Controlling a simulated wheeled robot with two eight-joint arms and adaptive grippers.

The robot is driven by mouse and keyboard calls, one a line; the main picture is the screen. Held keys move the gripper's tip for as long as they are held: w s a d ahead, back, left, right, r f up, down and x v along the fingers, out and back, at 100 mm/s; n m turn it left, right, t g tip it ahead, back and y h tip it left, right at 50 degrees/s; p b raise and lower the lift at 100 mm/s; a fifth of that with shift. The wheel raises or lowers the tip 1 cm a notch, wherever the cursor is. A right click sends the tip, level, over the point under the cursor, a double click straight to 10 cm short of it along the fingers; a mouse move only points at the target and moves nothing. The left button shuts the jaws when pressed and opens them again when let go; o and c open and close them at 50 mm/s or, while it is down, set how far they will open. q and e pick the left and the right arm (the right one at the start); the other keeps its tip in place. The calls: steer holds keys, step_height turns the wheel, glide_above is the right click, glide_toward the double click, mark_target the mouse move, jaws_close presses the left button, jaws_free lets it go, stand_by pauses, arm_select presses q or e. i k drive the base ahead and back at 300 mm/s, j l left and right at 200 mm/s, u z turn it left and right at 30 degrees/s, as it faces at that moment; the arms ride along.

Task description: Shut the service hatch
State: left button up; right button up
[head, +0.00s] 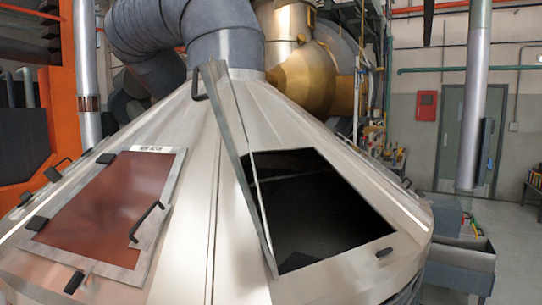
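The service hatch on the right face of the metal cone stands open. Its door (236,160) is swung out to the left of the opening and shows almost edge-on. A dark handle (199,84) sticks out near the door's upper end. The hatch opening (320,205) is a dark four-sided hole, with its left edge partly behind the door. Neither of my grippers is in view.
A second hatch (108,205) with a red-brown panel and a dark handle (147,221) lies closed on the cone's left face. A thick grey duct (222,45) rises from the cone's top. Open floor and a grey bin (462,262) are at the right.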

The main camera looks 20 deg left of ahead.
mark_target(219, 91)
steer(key=k+j, duration=0.1)
steer(key=j, duration=0.7)
steer(key=k+j+u, duration=0.1)
steer(key=j, duration=0.65)
